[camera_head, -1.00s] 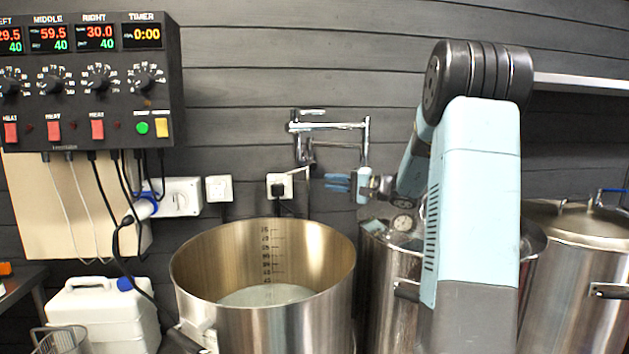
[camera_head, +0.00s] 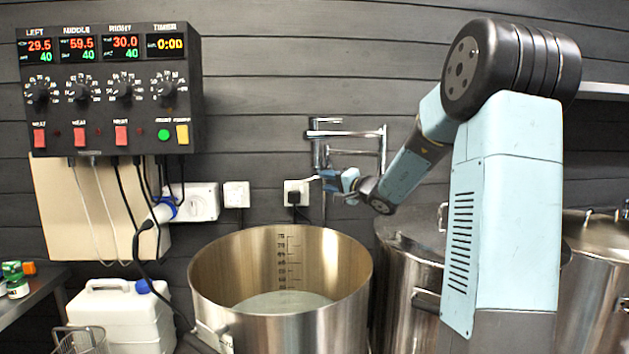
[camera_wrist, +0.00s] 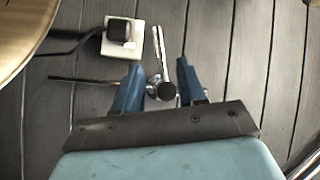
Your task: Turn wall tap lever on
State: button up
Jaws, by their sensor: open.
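The chrome wall tap (camera_head: 352,134) is a jointed pipe on the dark plank wall, above and behind the open pot. In the wrist view its slim chrome lever (camera_wrist: 156,45) points up the picture beside a round dark knob. My gripper (camera_head: 332,179) is at the tap's lower left part, hiding some of it. It also shows in the wrist view (camera_wrist: 158,66), with blue fingers apart, one on each side of the lever. Gaps show on both sides, so the fingers do not appear to press on it.
A white socket with a black plug (camera_head: 296,193) is close to the gripper's left. The open steel pot (camera_head: 280,318) stands below, with lidded pots (camera_head: 405,262) to its right. A control box (camera_head: 110,90) hangs at the left.

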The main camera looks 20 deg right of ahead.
aim_at(315, 178)
jog(key=x, duration=0.6)
jog(key=shift+w+a, duration=0.1)
jog(key=shift+w, duration=0.15)
grip_shut()
dwell(0.4)
